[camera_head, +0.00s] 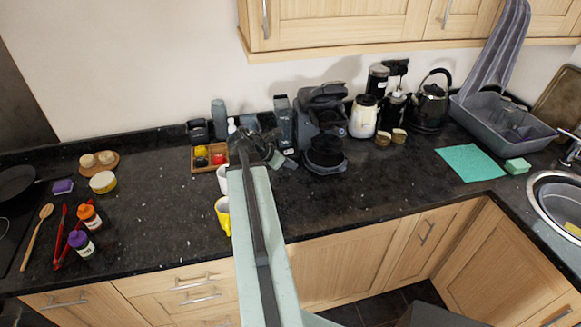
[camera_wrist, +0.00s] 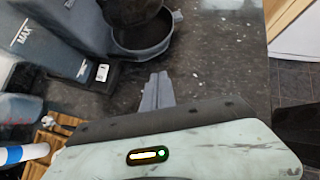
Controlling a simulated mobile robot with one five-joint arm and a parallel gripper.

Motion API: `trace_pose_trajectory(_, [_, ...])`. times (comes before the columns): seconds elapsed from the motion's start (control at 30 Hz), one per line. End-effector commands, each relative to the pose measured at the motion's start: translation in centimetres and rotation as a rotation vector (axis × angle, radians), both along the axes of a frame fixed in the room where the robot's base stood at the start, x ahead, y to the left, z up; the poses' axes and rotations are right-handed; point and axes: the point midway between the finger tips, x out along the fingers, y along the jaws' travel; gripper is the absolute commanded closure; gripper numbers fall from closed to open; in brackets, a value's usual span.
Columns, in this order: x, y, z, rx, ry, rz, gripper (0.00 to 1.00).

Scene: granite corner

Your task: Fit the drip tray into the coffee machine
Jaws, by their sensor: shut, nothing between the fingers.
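The black coffee machine (camera_head: 323,108) stands against the back wall on the dark counter. A round grey tray-like part (camera_head: 327,169), which looks like the drip tray, lies at its front foot, under a dark round part. In the wrist view this tray (camera_wrist: 150,53) is at the top centre with the dark round part (camera_wrist: 140,27) above it. I cannot tell whether the tray is seated in the machine. My gripper (camera_wrist: 157,78) is shut and empty, low in front of the tray and apart from it. In the head view my gripper (camera_head: 290,163) is left of the tray.
A water tank marked MAX (camera_wrist: 28,35) stands left of the tray. A white-bodied appliance (camera_head: 363,117) and small cups (camera_head: 390,137) stand right. The counter front right of my arm is clear.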

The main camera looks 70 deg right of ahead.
Motion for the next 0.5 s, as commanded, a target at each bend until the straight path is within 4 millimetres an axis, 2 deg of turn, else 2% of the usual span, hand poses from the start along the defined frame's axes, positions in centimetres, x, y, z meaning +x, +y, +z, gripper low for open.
trace_pose_trajectory(0.03, [-0.4, -0.8, -1.8, 0.001, 0.000, -0.002, 1.00])
trace_pose_trajectory(0.3, [-2.5, -4.3, -5.8, 0.000, -0.002, -0.001, 1.00])
trace_pose_trajectory(0.33, [-2.8, -4.9, -4.9, 0.000, -0.001, -0.002, 1.00])
trace_pose_trajectory(0.5, [-3.9, -6.8, -4.7, 0.000, -0.001, -0.001, 1.00])
